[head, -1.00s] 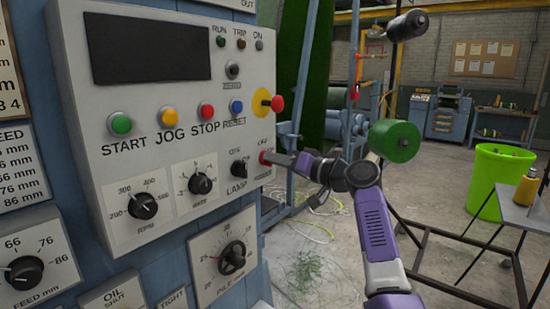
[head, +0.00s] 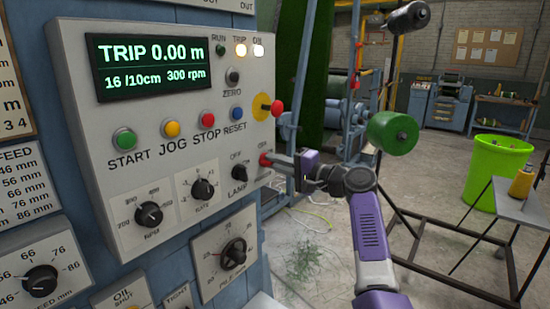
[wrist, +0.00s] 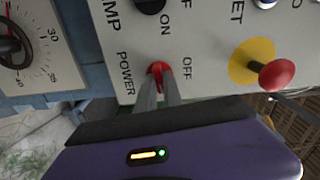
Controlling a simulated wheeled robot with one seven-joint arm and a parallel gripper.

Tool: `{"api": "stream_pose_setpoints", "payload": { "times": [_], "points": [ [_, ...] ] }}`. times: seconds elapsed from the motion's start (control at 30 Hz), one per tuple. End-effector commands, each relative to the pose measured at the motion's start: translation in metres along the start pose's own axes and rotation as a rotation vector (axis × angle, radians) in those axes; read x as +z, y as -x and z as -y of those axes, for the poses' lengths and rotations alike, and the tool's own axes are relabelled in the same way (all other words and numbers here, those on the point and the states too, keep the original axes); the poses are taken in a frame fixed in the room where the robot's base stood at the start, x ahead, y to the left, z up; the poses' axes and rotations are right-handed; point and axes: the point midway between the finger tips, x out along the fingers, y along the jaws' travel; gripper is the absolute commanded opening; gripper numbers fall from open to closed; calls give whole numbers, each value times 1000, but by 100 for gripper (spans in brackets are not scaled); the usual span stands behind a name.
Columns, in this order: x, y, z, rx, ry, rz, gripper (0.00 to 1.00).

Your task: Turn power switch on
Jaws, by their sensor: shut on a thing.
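The red power switch (head: 265,160) is at the lower right of the grey control panel (head: 95,215). In the wrist view the power switch (wrist: 159,70) sits between the labels POWER, ON and OFF. My gripper (head: 275,160) reaches it from the right, and its fingers are shut on the red knob. The fingertips (wrist: 160,92) hide part of the knob. The display (head: 150,66) is lit and reads TRIP 0.00 m, 16 /10cm, 300 rpm. The TRIP lamp (head: 240,50) and ON lamp (head: 257,51) glow; the RUN lamp (head: 219,50) is dark.
A red mushroom button on a yellow disc (head: 276,108) projects just above my gripper. The black lamp knob (head: 239,172) is close on the left. A green roller (head: 391,133) and a lime bin (head: 497,172) stand to the right. Cables lie on the floor below.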

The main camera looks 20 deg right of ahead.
Motion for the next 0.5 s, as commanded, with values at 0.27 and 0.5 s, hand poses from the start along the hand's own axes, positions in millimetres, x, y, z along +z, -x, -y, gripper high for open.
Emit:
{"api": "stream_pose_setpoints", "payload": {
  "times": [0.27,0.5],
  "points": [
    [-1,1,0,1,-108,-2,0],
    [-1,1,-1,0,-136,-2,0]
  ]
}}
